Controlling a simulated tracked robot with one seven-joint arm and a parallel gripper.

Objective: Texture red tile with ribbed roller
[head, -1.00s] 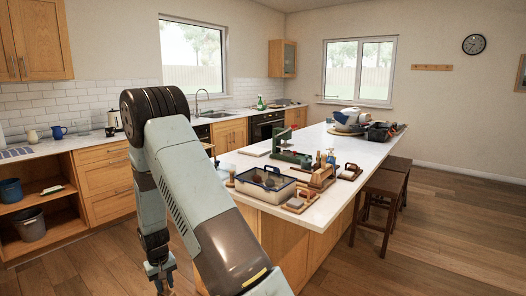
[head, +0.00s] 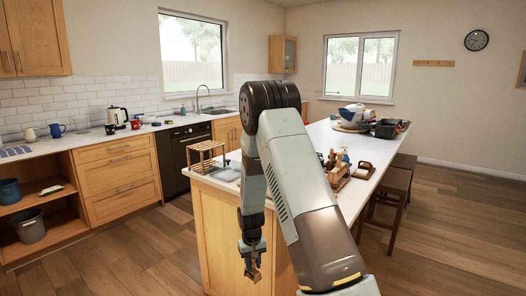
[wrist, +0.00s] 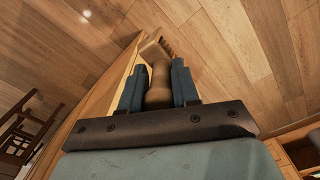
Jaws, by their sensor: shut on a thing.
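My gripper (head: 251,258) hangs low in front of the end of the kitchen island in the head view, below the worktop's height. In the wrist view my gripper (wrist: 158,88) is shut on a tan wooden-handled tool (wrist: 158,76). The tool's far end is wider and shows ridges, which fits the ribbed roller, though it is partly hidden. A bit of tan shows below the fingertips in the head view. I cannot make out the red tile; my arm covers much of the near worktop.
The white-topped island (head: 228,180) carries a wooden rack (head: 206,155) at its left end and wooden tools (head: 336,168) right of my arm. A potter's wheel (head: 352,117) stands at the far end. Stools (head: 392,192) line the right side. Floor at left is clear.

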